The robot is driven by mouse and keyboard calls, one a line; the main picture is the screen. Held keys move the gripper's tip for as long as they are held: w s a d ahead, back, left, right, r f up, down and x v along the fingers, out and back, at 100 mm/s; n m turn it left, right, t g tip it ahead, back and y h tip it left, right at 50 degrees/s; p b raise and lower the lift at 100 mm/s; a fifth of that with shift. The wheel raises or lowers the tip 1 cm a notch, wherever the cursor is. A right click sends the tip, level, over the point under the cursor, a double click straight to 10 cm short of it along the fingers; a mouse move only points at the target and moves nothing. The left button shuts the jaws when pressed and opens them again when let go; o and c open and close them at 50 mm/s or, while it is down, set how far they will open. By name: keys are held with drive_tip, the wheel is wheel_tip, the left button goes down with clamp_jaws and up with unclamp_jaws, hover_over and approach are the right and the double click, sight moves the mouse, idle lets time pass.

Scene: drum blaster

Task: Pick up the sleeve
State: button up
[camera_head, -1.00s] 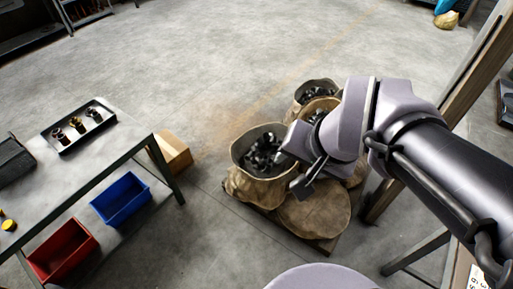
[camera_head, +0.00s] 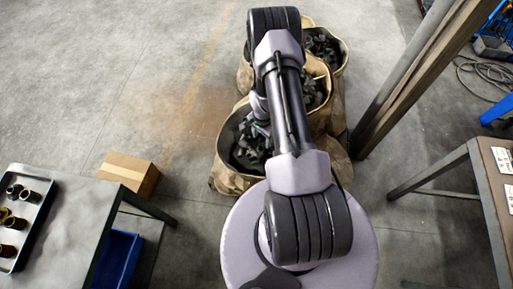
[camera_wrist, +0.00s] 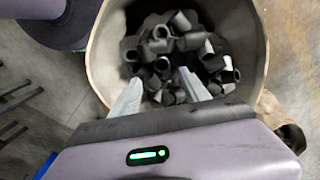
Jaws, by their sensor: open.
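Several dark grey, hollow sleeves (camera_wrist: 165,45) lie in a loose heap inside an open sack (camera_wrist: 255,45) in the wrist view. My gripper (camera_wrist: 160,78) is open above the heap, its two pale fingers pointing into the sack with nothing clearly held between them. I cannot tell whether the fingertips touch any sleeve. In the head view, the same kind of dark pieces (camera_head: 250,150) show in the nearest sack (camera_head: 226,172). My arm hides most of the gripper there.
More sacks of dark pieces (camera_head: 322,45) stand behind. A table with a tray (camera_head: 38,228) of several sleeves is at left, a cardboard box (camera_head: 130,172) beside it. A post (camera_head: 415,80) and a second table (camera_head: 480,150) are at right. Floor at upper left is clear.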

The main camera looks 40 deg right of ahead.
sight(261, 148)
wheel_tip(261, 148, down, 10)
drive_tip(key=b, duration=0.4)
drive_tip(key=shift+w+f, duration=0.15)
clamp_jaws()
